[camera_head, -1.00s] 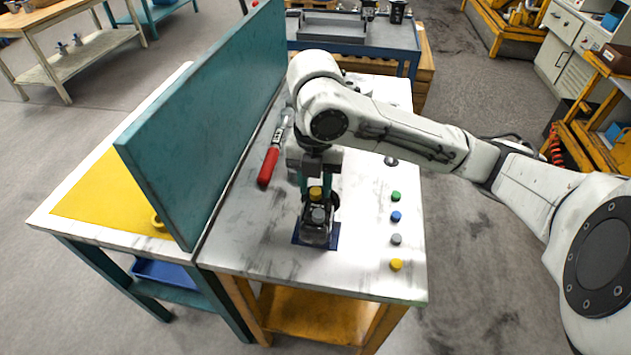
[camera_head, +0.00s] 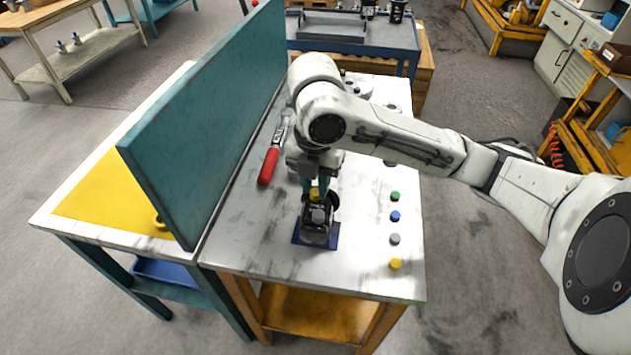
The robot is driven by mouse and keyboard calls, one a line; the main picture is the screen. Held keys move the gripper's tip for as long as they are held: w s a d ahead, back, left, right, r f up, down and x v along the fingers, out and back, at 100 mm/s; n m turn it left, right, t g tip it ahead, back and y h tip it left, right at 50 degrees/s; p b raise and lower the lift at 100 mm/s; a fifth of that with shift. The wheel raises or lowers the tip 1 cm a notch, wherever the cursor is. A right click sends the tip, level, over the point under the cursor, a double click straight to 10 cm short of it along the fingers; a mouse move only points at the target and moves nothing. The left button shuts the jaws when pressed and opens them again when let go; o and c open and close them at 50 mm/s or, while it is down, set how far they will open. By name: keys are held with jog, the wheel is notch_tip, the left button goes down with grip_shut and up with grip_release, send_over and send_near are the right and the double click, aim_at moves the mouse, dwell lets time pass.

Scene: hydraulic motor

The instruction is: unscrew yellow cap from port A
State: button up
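The hydraulic motor (camera_head: 317,232) is a dark block on a blue mat (camera_head: 334,243) near the front of the white table. A yellow cap (camera_head: 315,195) sits at the top of the motor, and a grey cap (camera_head: 318,216) sits just in front of it. My gripper (camera_head: 315,190) points down from the arm, directly at the yellow cap. Its teal fingers lie on both sides of the cap, partly hidden by the wrist. At this size I cannot tell whether they touch the cap.
Loose green (camera_head: 395,196), blue (camera_head: 395,216), grey (camera_head: 395,239) and yellow (camera_head: 395,264) caps lie in a row at the right edge of the table (camera_head: 270,240). A red-handled tool (camera_head: 268,167) lies left of my gripper. A tall teal panel (camera_head: 205,125) bounds the left side.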

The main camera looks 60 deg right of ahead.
grip_shut()
jog(key=shift+f+n+b, duration=0.15)
jog(key=shift+n+b, duration=0.5)
jog(key=shift+n, duration=0.15)
jog(key=shift+n+b, duration=0.5)
jog(key=shift+n, duration=0.6)
jog(key=shift+r+n+b, duration=0.2)
jog(key=shift+n+b, duration=0.1)
jog(key=shift+n, duration=0.7)
jog(key=shift+f+n+b, duration=0.15)
jog(key=shift+n+b, duration=0.5)
jog(key=shift+n, duration=0.25)
jog(key=shift+r+n+b, duration=0.2)
jog(key=shift+n+b, duration=0.3)
jog(key=shift+n, duration=0.8)
